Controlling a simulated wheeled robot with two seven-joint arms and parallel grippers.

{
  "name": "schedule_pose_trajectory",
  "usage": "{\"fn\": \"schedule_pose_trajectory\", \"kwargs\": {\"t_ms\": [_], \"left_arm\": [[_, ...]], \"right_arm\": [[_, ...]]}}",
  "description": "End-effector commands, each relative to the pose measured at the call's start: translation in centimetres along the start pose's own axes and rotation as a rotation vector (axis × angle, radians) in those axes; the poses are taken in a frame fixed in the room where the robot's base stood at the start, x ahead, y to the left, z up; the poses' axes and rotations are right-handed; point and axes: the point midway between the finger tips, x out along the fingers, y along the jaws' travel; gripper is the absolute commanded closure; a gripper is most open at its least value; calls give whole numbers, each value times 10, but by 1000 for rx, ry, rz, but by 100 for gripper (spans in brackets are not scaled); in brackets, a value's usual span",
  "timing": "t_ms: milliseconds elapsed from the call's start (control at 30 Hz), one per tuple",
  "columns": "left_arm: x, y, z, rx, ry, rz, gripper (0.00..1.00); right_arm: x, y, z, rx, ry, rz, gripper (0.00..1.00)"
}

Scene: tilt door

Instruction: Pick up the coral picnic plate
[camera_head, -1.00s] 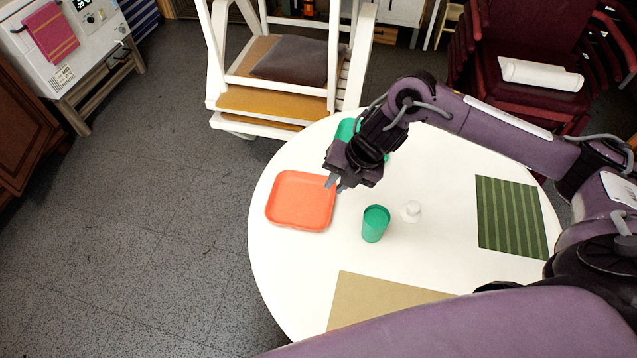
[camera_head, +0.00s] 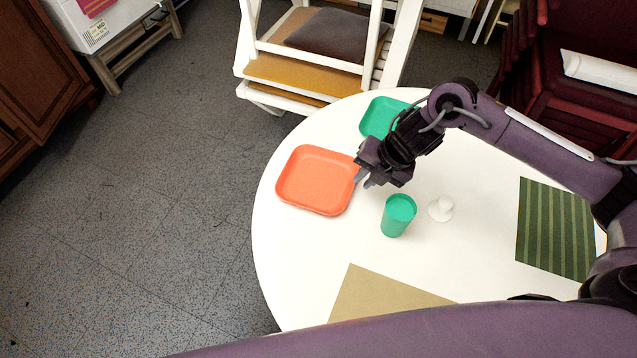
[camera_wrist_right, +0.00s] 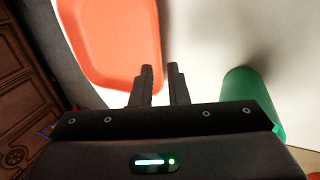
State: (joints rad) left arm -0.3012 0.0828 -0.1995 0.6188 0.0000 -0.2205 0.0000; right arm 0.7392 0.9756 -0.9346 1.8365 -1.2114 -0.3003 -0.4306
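The coral picnic plate (camera_head: 316,180) is a square plate with rounded corners and a raised rim. It lies flat on the left part of the round white table (camera_head: 285,240). It also shows at the upper left in the right wrist view (camera_wrist_right: 112,40). My right gripper (camera_head: 365,181) is just right of the plate's right rim in the head view. In the wrist view its two dark fingers (camera_wrist_right: 160,80) point toward the plate's edge with a narrow gap between them and nothing held. I cannot tell its exact height. My left gripper is not in view.
A green cup (camera_head: 398,214) stands close to my right gripper, with a small white object (camera_head: 440,208) beside it. A green plate (camera_head: 383,116) lies behind, partly hidden by my arm. A striped green mat (camera_head: 556,228) and a tan mat (camera_head: 383,297) lie on the table.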

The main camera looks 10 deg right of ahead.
Motion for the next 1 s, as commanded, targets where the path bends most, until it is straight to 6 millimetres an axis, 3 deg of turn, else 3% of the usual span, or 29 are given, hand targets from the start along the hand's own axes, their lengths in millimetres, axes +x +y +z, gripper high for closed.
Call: {"fn": "schedule_pose_trajectory", "kwargs": {"t_ms": [467, 700, 833, 1000], "left_arm": [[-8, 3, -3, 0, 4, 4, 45], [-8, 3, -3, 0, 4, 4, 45], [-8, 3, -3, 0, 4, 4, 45], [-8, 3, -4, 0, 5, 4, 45]], "right_arm": [[59, 0, 0, 1, 0, -2, 86], [62, 0, 1, 0, -2, -1, 86], [62, 0, 1, 1, -2, -1, 100], [62, 0, 1, 1, -2, -1, 100]]}}
